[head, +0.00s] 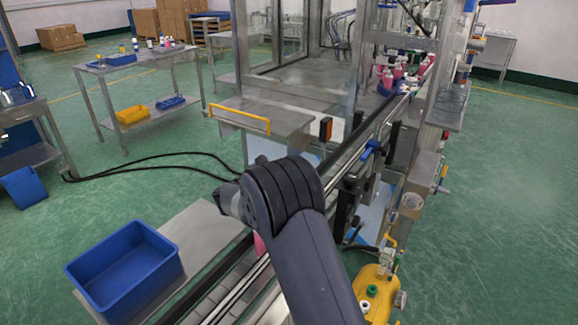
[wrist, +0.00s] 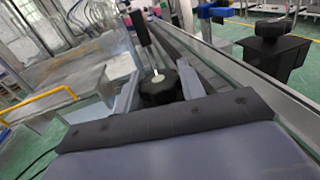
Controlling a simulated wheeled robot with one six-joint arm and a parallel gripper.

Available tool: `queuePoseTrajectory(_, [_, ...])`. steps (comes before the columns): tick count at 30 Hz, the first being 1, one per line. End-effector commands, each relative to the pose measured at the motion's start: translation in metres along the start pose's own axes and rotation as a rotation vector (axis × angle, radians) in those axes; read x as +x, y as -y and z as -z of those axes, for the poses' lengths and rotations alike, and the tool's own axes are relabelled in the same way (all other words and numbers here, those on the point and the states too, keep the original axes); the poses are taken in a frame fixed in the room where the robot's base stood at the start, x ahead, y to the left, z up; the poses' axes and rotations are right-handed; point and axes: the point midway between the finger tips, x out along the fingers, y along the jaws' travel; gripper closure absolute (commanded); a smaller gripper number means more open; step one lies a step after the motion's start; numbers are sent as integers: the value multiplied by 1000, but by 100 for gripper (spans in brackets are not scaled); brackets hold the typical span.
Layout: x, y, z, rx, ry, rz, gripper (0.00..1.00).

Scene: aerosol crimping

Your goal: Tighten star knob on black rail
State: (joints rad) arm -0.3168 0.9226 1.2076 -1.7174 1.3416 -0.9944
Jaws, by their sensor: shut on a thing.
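In the wrist view my gripper (wrist: 158,88) has a finger on each side of a black star knob (wrist: 158,92) with a pale stud at its centre. The fingers are shut on the knob. The black rail (wrist: 178,42) runs away behind the knob in the wrist view. In the head view, the black rail (head: 350,150) runs along the conveyor beyond my arm. My own arm hides the gripper and the held knob there.
A second black knob (wrist: 270,28) sits on a black block to the right. A blue clamp (head: 371,149) is farther along the line. A blue bin (head: 125,268) stands at left. A yellow-handled metal plate (head: 262,118) lies beyond my arm.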

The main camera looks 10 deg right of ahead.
Motion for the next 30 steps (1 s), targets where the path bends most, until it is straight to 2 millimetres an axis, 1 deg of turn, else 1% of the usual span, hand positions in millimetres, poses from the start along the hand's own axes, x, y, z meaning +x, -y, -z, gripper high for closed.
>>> queuePoseTrajectory(6, [0,0,0,1,0,8,85])
queuePoseTrajectory(11, [0,-1,0,0,0,55,85])
queuePoseTrajectory(24, [0,-1,-1,1,0,333,85])
queuePoseTrajectory(30, [0,-1,-1,1,0,434,85])
